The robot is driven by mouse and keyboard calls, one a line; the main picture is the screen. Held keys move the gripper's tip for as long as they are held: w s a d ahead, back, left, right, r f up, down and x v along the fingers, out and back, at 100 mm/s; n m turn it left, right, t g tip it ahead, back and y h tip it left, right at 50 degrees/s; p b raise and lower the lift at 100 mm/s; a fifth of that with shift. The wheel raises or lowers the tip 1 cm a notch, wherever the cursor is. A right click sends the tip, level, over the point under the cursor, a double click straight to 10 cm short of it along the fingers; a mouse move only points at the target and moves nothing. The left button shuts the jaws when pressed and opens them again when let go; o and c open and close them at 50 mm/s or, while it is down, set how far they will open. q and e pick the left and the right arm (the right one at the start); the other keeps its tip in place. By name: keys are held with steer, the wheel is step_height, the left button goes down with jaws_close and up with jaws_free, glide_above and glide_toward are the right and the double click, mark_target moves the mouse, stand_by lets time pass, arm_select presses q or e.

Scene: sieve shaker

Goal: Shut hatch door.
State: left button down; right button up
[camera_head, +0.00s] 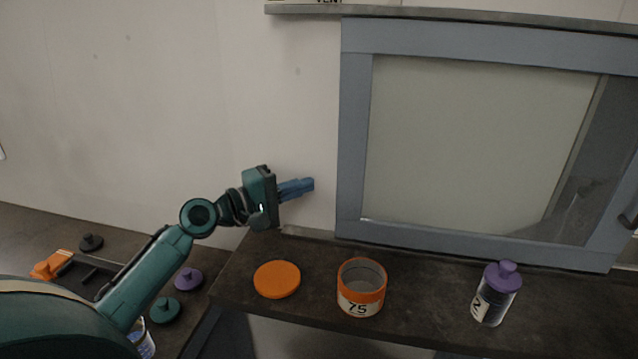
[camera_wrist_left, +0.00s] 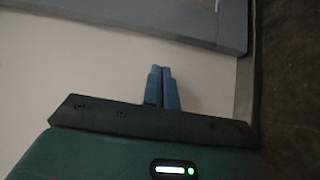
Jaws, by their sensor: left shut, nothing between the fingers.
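The hatch door (camera_head: 352,140) is a blue-grey frame around a large pale pane, on the right side of the head view. A dark handle (camera_head: 628,220) shows at its right side, cut by the picture edge. I cannot tell whether the door is fully shut. My left gripper (camera_head: 309,185) is shut and empty, in front of the pale wall just left of the door frame. In the left wrist view the closed blue fingers (camera_wrist_left: 160,70) point toward the frame's edge (camera_wrist_left: 200,25), with a gap between. My right gripper is not in view.
On the dark shelf (camera_head: 425,310) below the door stand an orange lid (camera_head: 277,279), an open orange-rimmed tin (camera_head: 361,300) marked 75, and a purple-capped bottle (camera_head: 495,300). Purple (camera_head: 189,279) and green (camera_head: 165,310) lids lie on the lower left bench. A rail (camera_head: 450,13) runs above the door.

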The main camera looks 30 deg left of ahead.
arm_select(q)
steer(key=d, duration=0.2)
steer(key=w+d+p, duration=0.1)
steer(key=shift+d, duration=0.35)
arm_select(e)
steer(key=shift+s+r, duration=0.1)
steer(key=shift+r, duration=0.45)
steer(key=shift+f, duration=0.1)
arm_select(q)
steer(key=shift+d+p, duration=0.15)
steer(key=shift+p, duration=0.15)
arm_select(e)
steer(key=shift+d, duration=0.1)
